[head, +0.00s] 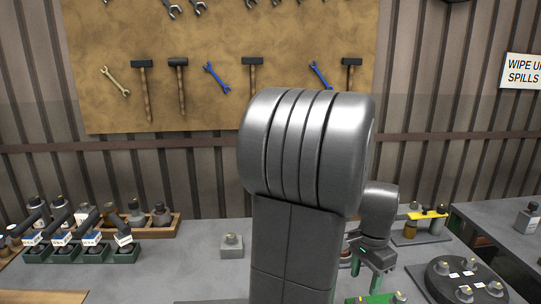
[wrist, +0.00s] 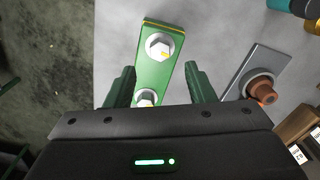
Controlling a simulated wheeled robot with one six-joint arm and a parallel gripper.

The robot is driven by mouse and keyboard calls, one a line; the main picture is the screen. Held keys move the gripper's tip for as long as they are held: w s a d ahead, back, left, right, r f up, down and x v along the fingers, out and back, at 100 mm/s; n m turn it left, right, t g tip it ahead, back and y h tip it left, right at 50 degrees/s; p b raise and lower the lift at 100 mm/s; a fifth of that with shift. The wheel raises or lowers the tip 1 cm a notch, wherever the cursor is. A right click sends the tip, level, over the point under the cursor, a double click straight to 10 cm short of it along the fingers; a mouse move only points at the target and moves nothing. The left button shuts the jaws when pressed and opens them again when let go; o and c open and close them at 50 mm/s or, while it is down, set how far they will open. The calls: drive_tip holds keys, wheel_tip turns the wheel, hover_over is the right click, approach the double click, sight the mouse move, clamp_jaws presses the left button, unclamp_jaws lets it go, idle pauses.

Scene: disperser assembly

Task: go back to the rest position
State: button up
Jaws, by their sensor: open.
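My gripper (wrist: 160,88) is open, its two green fingers spread apart in the wrist view. A green plate (wrist: 152,72) with two silver hex bolts shows between and beyond the fingers; I see no contact, and the gap in height is hard to tell. In the head view my gripper (head: 364,284) points down over the table at the lower right, above the green plate (head: 364,300) at the picture's bottom edge. My arm hides the middle of the table.
A grey plate with a brown fitting (wrist: 262,88) lies right of the green plate. In the head view, a wooden rack of bottles (head: 150,229) and green holders (head: 80,254) stand left, a grey block (head: 232,246) nearer the middle, and a dark round tray (head: 440,284) right.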

sight(363, 303)
wheel_tip(363, 303, down, 8)
drive_tip(key=shift+r, duration=0.1)
idle(0.4)
wheel_tip(363, 303, up, 14)
wheel_tip(363, 303, down, 14)
drive_tip(key=shift+f, duration=0.1)
drive_tip(key=n, duration=0.5)
drive_tip(key=shift+s, duration=0.1)
drive_tip(key=n, duration=0.5)
drive_tip(key=shift+d, duration=0.15)
drive_tip(key=n, duration=0.5)
drive_tip(key=shift+d+n+p, duration=0.15)
drive_tip(key=shift+n+p, duration=0.15)
drive_tip(key=shift+p, duration=0.1)
drive_tip(key=n, duration=0.4)
drive_tip(key=shift+d, duration=0.1)
